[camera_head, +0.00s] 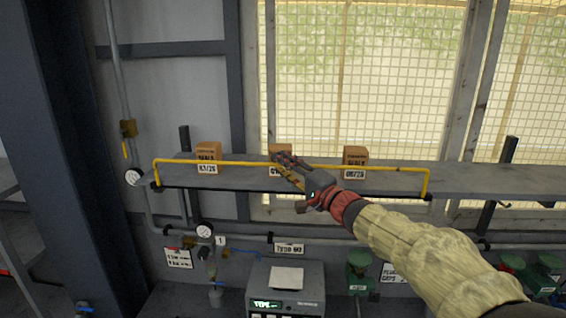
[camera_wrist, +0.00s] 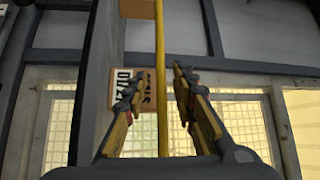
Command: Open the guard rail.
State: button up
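The yellow guard rail (camera_head: 225,163) runs along the front edge of the grey shelf (camera_head: 230,181), with bent ends going down at left and right. It stands upright in front of the boxes. My gripper (camera_head: 281,162) is at the rail, near its middle. In the wrist view the rail (camera_wrist: 160,60) passes between the two spread fingers of my gripper (camera_wrist: 154,84), with a visible gap on each side. The gripper looks open and holds nothing. My fingers partly hide the middle cardboard box (camera_head: 281,149).
A left box (camera_head: 208,151) and a right box (camera_head: 355,154) stand on the shelf behind the rail. Below are a pipe with gauges (camera_head: 204,231), a grey device (camera_head: 286,290) and green valves (camera_head: 359,270). A mesh window is behind the shelf.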

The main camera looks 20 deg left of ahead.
jog(key=shift+c, duration=0.6)
jog(key=c, duration=0.5)
grip_shut()
